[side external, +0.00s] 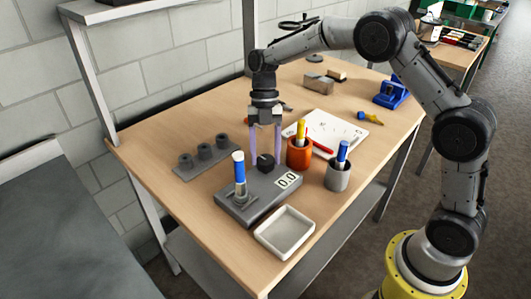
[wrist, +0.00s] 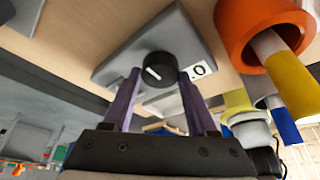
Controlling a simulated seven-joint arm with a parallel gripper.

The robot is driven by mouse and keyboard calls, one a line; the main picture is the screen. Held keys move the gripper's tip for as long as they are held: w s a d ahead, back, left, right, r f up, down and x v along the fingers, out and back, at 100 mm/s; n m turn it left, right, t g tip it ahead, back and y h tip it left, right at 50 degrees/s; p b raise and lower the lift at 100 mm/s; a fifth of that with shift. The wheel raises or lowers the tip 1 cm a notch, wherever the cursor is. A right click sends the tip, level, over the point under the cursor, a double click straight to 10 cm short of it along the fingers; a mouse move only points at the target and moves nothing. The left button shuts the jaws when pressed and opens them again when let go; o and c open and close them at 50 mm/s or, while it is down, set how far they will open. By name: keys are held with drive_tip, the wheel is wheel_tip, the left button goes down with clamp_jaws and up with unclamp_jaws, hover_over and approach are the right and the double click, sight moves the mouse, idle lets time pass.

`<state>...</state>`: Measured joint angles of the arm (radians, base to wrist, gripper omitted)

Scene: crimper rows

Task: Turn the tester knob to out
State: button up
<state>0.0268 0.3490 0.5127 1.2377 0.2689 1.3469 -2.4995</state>
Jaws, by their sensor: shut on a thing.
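The tester (side external: 243,206) is a grey box on the wooden bench, with a white display (side external: 288,180) that appears to read 0.0. Its black round knob (side external: 265,163) is on top. My gripper (side external: 265,156) points down and is shut on the knob, one finger on either side. In the wrist view the knob (wrist: 158,70) sits between the fingertips of my gripper (wrist: 158,80), and a short white mark shows slanted on its face. I see no readable position labels around it. A blue and white cylinder (side external: 239,168) stands upright at the tester's left end.
Close right of the tester stand an orange cup (side external: 299,157) and a grey cup (side external: 338,178), each holding capped items. A white tray (side external: 285,232) lies in front. A grey rack (side external: 203,158) is at left. A white sheet (side external: 335,131) lies behind the cups.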

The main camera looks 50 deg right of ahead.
drive_tip(key=shift+d, duration=0.1)
drive_tip(key=o, duration=1.4)
drive_tip(key=shift+c, duration=0.2)
drive_tip(key=v, duration=1.3)
drive_tip(key=shift+r, duration=0.4)
